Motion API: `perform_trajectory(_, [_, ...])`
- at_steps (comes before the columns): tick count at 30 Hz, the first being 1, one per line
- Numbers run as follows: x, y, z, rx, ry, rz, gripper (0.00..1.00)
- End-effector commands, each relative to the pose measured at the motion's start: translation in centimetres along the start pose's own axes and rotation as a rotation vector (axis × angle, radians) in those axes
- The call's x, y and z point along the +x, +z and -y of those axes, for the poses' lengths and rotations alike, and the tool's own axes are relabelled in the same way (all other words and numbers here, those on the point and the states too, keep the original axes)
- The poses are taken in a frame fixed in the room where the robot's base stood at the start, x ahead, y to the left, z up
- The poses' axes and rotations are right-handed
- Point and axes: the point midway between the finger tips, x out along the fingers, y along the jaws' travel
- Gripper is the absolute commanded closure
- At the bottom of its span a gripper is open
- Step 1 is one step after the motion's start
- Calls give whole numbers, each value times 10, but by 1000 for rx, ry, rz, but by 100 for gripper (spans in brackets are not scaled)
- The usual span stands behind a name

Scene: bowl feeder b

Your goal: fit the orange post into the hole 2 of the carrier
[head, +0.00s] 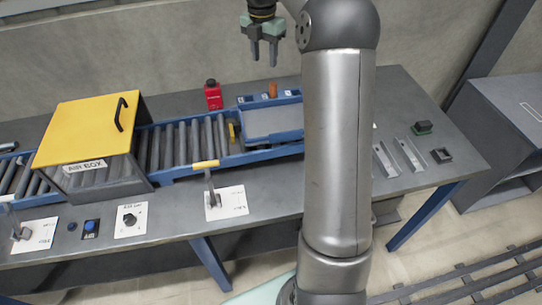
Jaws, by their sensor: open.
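The orange post (272,90) stands upright at the back of the conveyor's right end, in or behind a blue strip with small pale labels. I cannot tell whether it sits in a hole. A grey plate with a blue frame (272,122) lies just in front of it and may be the carrier; hole 2 cannot be made out. My gripper (264,62) is open with nothing between its fingers. It points down, above the post in the picture and clear of it.
A red bottle (213,96) stands left of the post. A yellow-lidded box (88,132) straddles the roller conveyor (185,145). Metal rails (398,156) and small dark blocks (441,155) lie on the table at right. My arm hides the middle right.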

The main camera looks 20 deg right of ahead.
Motion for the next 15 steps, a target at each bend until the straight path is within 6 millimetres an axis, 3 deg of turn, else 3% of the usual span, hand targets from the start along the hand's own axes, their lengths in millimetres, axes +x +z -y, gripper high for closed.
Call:
perform_trajectory(3, [-14, -67, 19, 314, -6, 39, 57])
perform_trajectory(7, [-11, -136, 60, 751, 16, 61, 57])
perform_trajectory(12, [12, -215, 131, 1341, 64, 36, 57])
perform_trajectory(15, [33, -251, 171, 1647, 81, -5, 57])
